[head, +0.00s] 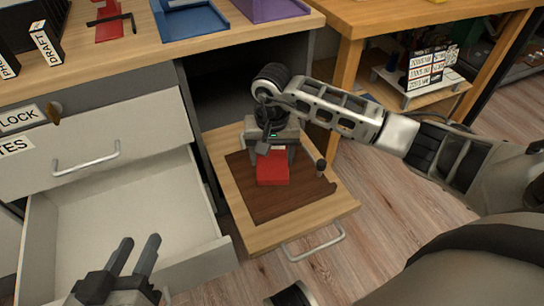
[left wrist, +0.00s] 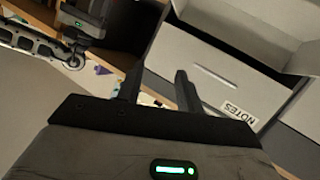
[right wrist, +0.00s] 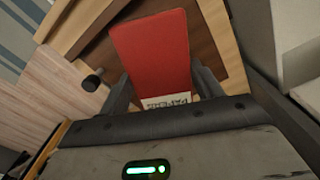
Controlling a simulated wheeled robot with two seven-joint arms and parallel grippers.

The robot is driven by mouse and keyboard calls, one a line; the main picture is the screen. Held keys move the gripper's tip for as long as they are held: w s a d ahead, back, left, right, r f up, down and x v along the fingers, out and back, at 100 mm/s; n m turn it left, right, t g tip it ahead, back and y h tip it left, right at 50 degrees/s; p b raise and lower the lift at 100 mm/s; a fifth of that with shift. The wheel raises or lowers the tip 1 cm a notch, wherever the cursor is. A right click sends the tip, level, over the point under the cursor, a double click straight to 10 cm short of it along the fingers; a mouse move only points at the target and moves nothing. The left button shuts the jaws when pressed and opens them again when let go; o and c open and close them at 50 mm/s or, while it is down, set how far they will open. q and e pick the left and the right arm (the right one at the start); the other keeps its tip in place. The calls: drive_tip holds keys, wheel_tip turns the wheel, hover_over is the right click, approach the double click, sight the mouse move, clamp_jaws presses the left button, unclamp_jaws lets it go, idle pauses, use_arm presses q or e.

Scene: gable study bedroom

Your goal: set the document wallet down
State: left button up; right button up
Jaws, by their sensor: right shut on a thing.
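The document wallet (head: 272,168) is red and hangs below my right gripper (head: 274,152), over the brown mat (head: 250,205) on the pulled-out wooden board (head: 233,213). In the right wrist view the red wallet (right wrist: 152,50) sits between the fingers of my right gripper (right wrist: 163,88), with a white printed label at its near end. My right gripper is shut on it. I cannot tell whether its lower edge touches the mat. My left gripper (head: 137,243) is open and empty at the lower left, in front of the open drawer.
A dark knob (head: 321,167) stands at the right of the mat. The open grey drawer (head: 125,215) is left of the board and looks empty. The desktop (head: 130,60) above carries a blue tray (head: 188,20), a purple tray (head: 268,8) and labelled blocks. Bare mat shows around the wallet.

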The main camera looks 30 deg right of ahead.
sight(272, 167)
wheel_tip(272, 167, down, 4)
drive_tip(key=b, duration=0.2)
drive_tip(key=shift+f+b, duration=0.15)
drive_tip(key=shift+b, duration=0.15)
drive_tip(key=shift+f+b, duration=0.5)
drive_tip(key=shift+f, duration=0.25)
use_arm(q)
drive_tip(key=shift+w+d+r+n+t+h, duration=0.15)
drive_tip(key=shift+d+r+n+t+h, duration=0.4)
drive_tip(key=shift+n+h, duration=0.15)
use_arm(e)
drive_tip(key=shift+f, duration=0.1)
use_arm(q)
drive_tip(key=shift+r, duration=0.1)
drive_tip(key=shift+f+b, duration=0.35)
drive_tip(key=shift+b, duration=0.3)
use_arm(e)
drive_tip(key=shift+f, duration=0.6)
drive_tip(key=o, duration=1.2)
